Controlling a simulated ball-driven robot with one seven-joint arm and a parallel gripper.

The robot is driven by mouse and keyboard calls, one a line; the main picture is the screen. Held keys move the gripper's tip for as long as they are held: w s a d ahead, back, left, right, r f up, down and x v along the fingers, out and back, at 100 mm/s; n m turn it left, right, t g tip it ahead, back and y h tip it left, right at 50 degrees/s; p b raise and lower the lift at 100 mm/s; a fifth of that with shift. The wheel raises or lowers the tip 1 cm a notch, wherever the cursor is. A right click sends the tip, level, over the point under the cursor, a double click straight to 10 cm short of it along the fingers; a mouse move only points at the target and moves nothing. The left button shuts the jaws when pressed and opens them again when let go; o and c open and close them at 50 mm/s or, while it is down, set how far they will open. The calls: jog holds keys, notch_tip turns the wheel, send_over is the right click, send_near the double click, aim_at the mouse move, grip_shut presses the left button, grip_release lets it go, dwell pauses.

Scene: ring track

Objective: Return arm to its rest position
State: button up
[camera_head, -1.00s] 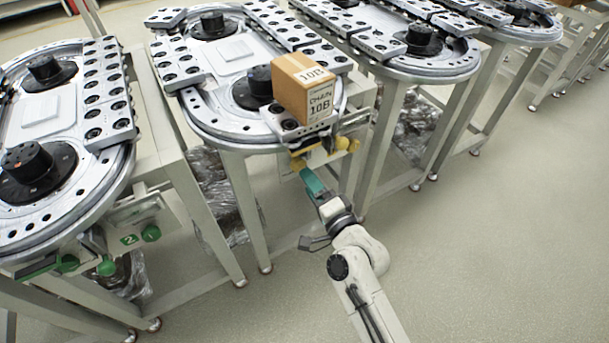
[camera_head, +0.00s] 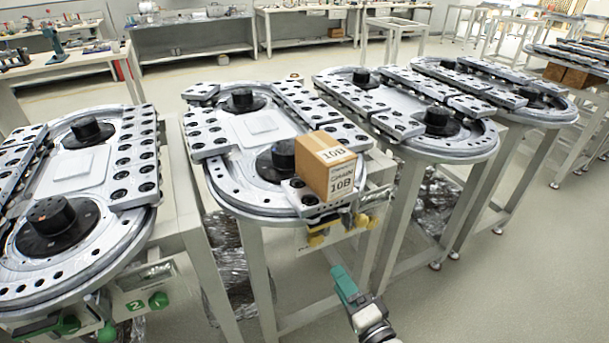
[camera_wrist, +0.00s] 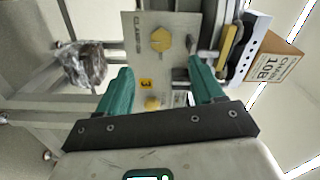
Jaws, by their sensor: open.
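My gripper (camera_head: 345,281) is at the bottom middle of the head view, low in front of the middle ring track's stand. In the wrist view my gripper (camera_wrist: 160,92) shows two green fingers spread apart with nothing between them. Beyond the fingers is a grey panel (camera_wrist: 134,58) with yellow knobs, apart from them. A cardboard box (camera_head: 327,168) marked 10B sits on the near end of the middle ring track (camera_head: 218,193). The box (camera_wrist: 266,62) also shows at the right of the wrist view.
Another ring track (camera_head: 85,177) stands at the left, with green knobs on its front. More ring tracks (camera_head: 405,117) stand to the right on metal legs. Clear plastic wrap (camera_wrist: 84,64) hangs below the track. The floor (camera_head: 490,290) at the lower right is clear.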

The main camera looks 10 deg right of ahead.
jog(key=s+d+n+g+h+p, duration=0.1)
jog(key=s+d+n+g, duration=0.3)
jog(key=s, duration=0.5)
jog(key=s+d+f+n+g+h+p, duration=0.1)
jog(key=s+d+n+g+h+p, duration=0.1)
jog(key=s+g, duration=0.5)
jog(key=s+d+f+n+g+h+p, duration=0.1)
jog(key=s+d+n+g+p, duration=0.2)
jog(key=s, duration=1)
jog(key=d+n+g, duration=0.2)
jog(key=d+n, duration=0.1)
jog(key=shift+s+h, duration=0.15)
jog(key=shift+h, duration=0.25)
jog(key=shift+f, duration=0.1)
